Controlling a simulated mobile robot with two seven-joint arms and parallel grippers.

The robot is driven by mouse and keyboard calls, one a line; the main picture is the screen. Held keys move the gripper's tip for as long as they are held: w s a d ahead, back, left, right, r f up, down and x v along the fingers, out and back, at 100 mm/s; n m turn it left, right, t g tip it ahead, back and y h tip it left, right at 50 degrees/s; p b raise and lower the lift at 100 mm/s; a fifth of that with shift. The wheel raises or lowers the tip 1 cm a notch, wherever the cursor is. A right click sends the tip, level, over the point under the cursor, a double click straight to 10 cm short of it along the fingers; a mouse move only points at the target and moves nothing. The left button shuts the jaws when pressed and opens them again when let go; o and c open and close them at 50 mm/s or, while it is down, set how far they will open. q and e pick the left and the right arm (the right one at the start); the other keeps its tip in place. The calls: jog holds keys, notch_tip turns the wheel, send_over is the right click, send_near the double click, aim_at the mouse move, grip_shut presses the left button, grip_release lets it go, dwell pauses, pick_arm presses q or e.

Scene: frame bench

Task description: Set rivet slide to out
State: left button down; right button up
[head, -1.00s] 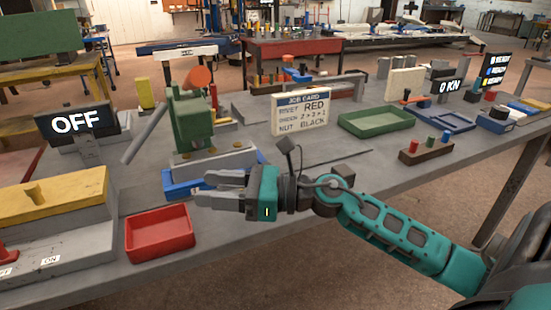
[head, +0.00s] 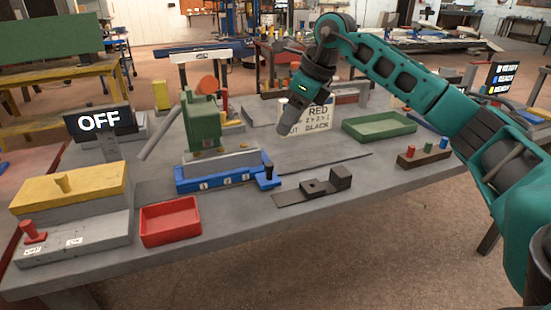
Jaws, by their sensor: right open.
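No label reading rivet slide is legible, so I cannot tell for sure which part it is. A blue fixture (head: 222,181) with numbered labels on its front stands before the green press (head: 202,125). A small blue block with a dark knob (head: 268,177) sits at its right end. To its right lies a dark flat strip (head: 290,199) with dark blocks on it. My right gripper (head: 284,138) is open and points down in front of the job card, above the bench and behind the fixture. It appears to hold nothing. My left gripper is out of view.
A red tray (head: 170,222) lies at the front. A yellow-topped box (head: 70,188) and a red peg (head: 33,233) by ON and OFF labels are at left. The OFF display (head: 100,122) stands behind. My right arm partly covers the job card (head: 318,112). A green tray (head: 380,126) lies right.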

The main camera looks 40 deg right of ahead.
aim_at(270, 164)
jog(key=x, duration=1.2)
jog(key=shift+w+d+f, duration=0.15)
jog(key=shift+d+f, duration=0.1)
jog(key=shift+d, duration=0.15)
jog(key=shift+c, duration=0.2)
grip_shut()
